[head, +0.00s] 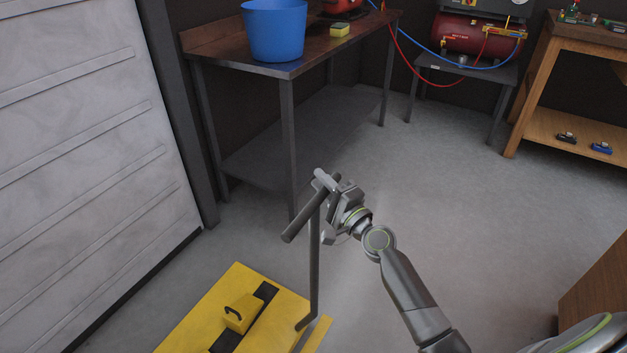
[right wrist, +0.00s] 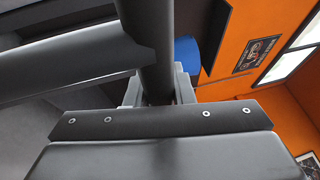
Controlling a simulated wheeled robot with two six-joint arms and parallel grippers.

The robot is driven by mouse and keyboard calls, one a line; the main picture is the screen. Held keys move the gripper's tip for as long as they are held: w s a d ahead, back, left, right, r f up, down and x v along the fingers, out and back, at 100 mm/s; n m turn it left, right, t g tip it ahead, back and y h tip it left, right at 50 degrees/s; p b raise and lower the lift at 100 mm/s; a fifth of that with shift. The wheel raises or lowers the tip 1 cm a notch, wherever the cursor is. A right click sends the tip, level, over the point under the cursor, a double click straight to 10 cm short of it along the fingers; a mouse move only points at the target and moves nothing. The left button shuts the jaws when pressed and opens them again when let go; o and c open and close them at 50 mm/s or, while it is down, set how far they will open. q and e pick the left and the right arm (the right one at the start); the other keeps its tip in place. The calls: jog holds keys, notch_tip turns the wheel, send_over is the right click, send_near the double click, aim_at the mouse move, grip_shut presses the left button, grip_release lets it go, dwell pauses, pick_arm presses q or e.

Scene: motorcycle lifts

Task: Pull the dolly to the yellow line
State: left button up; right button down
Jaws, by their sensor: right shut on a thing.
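The dolly is a low yellow platform (head: 190,315) on the floor at the bottom of the head view, cut off by the lower edge. A dark post rises from its right side to a T-shaped handle (head: 300,222). A yellow toolbox with a black grip (head: 240,313) sits on the platform. My right gripper (head: 329,192) is shut on the handle near its far end. In the right wrist view, the dark handle (right wrist: 150,45) passes between the fingers. A narrow yellow strip (head: 317,335) lies just right of the platform, probably the yellow line. My left gripper is not in view.
A workbench (head: 290,68) with a blue bucket (head: 274,30) stands behind the dolly. A large pale panel door (head: 90,130) is at the left. A compressor (head: 470,35) on a stand and a wooden shelf (head: 560,90) are at the back right. The middle-right floor is clear.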

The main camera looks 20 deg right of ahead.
jog(key=shift+s+d+f, duration=0.15)
jog(key=shift+s+d, duration=0.2)
jog(key=shift+s, duration=0.1)
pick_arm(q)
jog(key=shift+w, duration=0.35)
pick_arm(e)
jog(key=shift+f, duration=0.1)
jog(key=c, duration=1.5)
grip_release()
jog(key=shift+c, duration=0.2)
jog(key=shift+o, duration=1.4)
jog(key=shift+s+d+r, duration=0.2)
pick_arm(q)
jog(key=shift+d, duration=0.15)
pick_arm(e)
jog(key=shift+a, duration=0.1)
